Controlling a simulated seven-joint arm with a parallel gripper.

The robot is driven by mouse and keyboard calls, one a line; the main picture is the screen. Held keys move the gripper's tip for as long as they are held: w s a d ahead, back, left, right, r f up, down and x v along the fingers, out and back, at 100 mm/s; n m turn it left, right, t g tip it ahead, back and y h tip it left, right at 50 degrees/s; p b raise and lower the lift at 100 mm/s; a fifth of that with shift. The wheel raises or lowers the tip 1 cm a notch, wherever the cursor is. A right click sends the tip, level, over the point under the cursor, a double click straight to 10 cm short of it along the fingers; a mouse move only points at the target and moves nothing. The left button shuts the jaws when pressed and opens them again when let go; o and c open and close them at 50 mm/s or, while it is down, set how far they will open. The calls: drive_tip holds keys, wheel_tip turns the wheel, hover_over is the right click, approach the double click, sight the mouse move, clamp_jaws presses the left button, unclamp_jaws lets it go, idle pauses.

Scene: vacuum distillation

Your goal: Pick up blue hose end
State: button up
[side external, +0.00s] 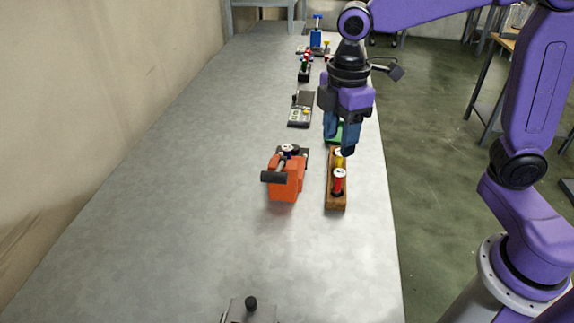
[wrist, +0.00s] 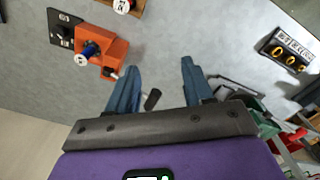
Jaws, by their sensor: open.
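The blue hose end (wrist: 90,49) is a short blue cylinder with a white cap, standing at the orange device (wrist: 114,52) in the wrist view. In the side view, a white-capped piece (side external: 289,149) at the top of the orange device (side external: 285,186) appears to be the same hose end; its blue body is hard to make out there. My gripper (side external: 340,145) is open and empty, above the table at the far end of the wooden rack. In the wrist view my gripper (wrist: 160,72) has its fingers spread, with the hose end outside them, to the left.
The wooden rack (side external: 337,203) holds a yellow (side external: 340,160) and a red (side external: 339,185) white-capped piece, right of the orange device. A dark-and-light device (side external: 301,108) and a blue device (side external: 317,39) stand farther back. The table's left side is clear; its right edge is close to the rack.

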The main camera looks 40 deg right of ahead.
drive_tip(key=w+n, duration=0.1)
drive_tip(key=w, duration=0.9)
drive_tip(key=n, duration=0.2)
hover_over(287, 147)
drive_tip(key=f, duration=1.1)
drive_tip(key=shift+s+d, duration=0.25)
drive_tip(key=shift+w+a+f, duration=0.15)
drive_tip(key=shift+f, duration=1.3)
drive_tip(key=shift+w+a+f, duration=0.1)
drive_tip(key=shift+a+f, duration=0.05)
drive_tip(key=shift+f, duration=1.3)
clamp_jaws()
